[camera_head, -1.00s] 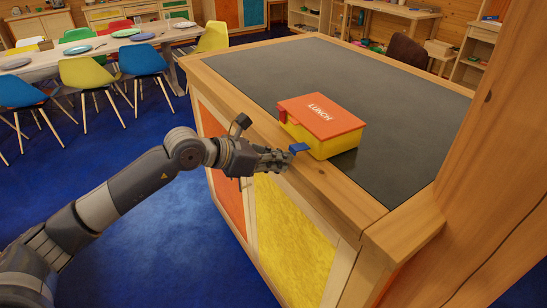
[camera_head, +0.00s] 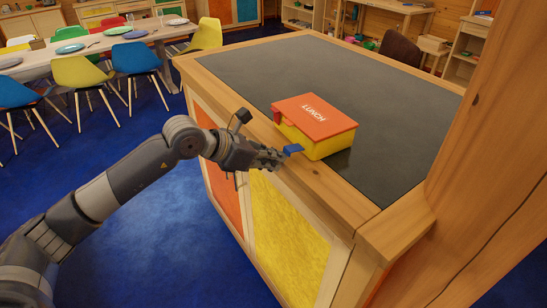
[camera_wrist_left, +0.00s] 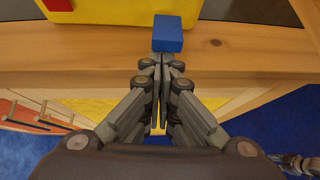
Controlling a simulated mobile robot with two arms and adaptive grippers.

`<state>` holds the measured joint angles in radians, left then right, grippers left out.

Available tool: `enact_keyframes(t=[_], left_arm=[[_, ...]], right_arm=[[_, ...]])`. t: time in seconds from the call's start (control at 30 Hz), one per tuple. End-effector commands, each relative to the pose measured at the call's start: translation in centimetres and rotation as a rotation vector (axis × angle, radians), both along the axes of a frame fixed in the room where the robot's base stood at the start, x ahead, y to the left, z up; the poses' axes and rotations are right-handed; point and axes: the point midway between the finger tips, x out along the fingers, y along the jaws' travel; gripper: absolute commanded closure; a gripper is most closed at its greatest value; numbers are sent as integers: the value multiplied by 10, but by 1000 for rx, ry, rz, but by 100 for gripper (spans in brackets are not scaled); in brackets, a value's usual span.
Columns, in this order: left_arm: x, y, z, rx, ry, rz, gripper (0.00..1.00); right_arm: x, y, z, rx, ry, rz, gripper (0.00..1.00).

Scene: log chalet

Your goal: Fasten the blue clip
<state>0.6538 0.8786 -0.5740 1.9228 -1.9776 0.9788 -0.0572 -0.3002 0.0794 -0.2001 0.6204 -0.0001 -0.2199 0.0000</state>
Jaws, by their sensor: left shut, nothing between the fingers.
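A lunch box with an orange-red lid (camera_head: 318,112) and a yellow body (camera_head: 327,146) sits on the counter, its lid down. The blue clip (camera_head: 292,149) sticks out roughly level from the box's near side, standing away from the wall. In the left wrist view the clip (camera_wrist_left: 168,33) is a blue block in front of the yellow wall. My left gripper (camera_head: 280,158) is shut and empty. Its fingertips (camera_wrist_left: 162,62) are just short of the clip's outer end; I cannot tell whether they touch it.
The box stands near the counter's wooden edge (camera_head: 318,180); the dark top (camera_head: 390,100) beyond it is clear. A thick wooden post (camera_head: 480,160) rises at the right. A table with plates and coloured chairs (camera_head: 137,60) stands at the far left.

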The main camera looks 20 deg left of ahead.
Motion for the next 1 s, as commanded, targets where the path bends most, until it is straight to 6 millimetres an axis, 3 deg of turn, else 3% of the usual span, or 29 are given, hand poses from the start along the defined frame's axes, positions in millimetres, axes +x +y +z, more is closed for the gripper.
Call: enact_keyframes(t=[0.37,0.73,1.0], left_arm=[[0,0,13,65,71,-2,100],[2,-3,39,247,272,-2,100],[6,-5,49,365,405,0,100]], right_arm=[[0,0,21,0,1,0,77],[0,0,62,0,1,0,77],[0,0,65,0,1,0,77]])
